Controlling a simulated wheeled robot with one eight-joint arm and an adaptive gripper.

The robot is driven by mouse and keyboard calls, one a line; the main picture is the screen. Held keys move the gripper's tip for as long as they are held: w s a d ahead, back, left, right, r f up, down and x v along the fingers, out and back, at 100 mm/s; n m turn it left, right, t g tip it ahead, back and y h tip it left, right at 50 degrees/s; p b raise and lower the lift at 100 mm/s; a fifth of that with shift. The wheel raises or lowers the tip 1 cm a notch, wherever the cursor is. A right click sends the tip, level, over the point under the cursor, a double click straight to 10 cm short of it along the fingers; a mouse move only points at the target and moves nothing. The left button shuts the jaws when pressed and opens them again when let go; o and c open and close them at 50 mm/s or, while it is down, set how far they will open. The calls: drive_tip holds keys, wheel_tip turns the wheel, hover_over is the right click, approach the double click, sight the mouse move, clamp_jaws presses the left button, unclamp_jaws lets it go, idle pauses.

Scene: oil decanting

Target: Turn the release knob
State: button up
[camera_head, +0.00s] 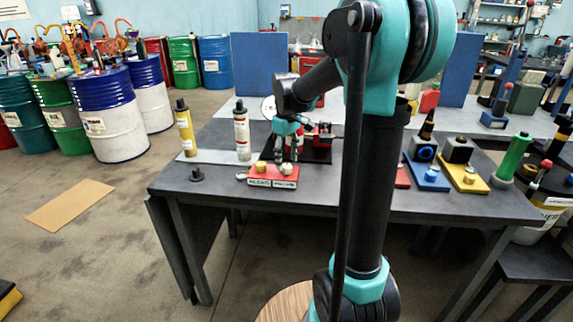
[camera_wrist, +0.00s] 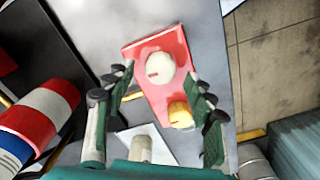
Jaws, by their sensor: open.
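A red block (camera_head: 272,182) with a white label strip stands near the front edge of the dark bench. It carries a yellow knob (camera_head: 261,166) and a white knob (camera_head: 287,169); the label is too small to read surely. My gripper (camera_head: 288,157) points down just above the white knob. In the wrist view, the open fingers of my gripper (camera_wrist: 160,77) stand on either side of the red block (camera_wrist: 143,51). The white knob (camera_wrist: 160,68) lies between the fingertips, with a red mark on its face. The yellow knob (camera_wrist: 180,114) is close to the right finger. I see no contact.
A white-and-red cartridge (camera_head: 242,138) and a yellow cylinder (camera_head: 186,130) stand left of my gripper. A small black knob-like piece (camera_head: 197,174) lies at the front left. Blue (camera_head: 427,177) and yellow (camera_head: 466,178) bases stand to the right.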

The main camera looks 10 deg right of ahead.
drive_tip(key=shift+f, duration=1.15)
drive_tip(key=shift+c, duration=0.5)
drive_tip(key=c, duration=1)
drive_tip(key=shift+c, duration=0.2)
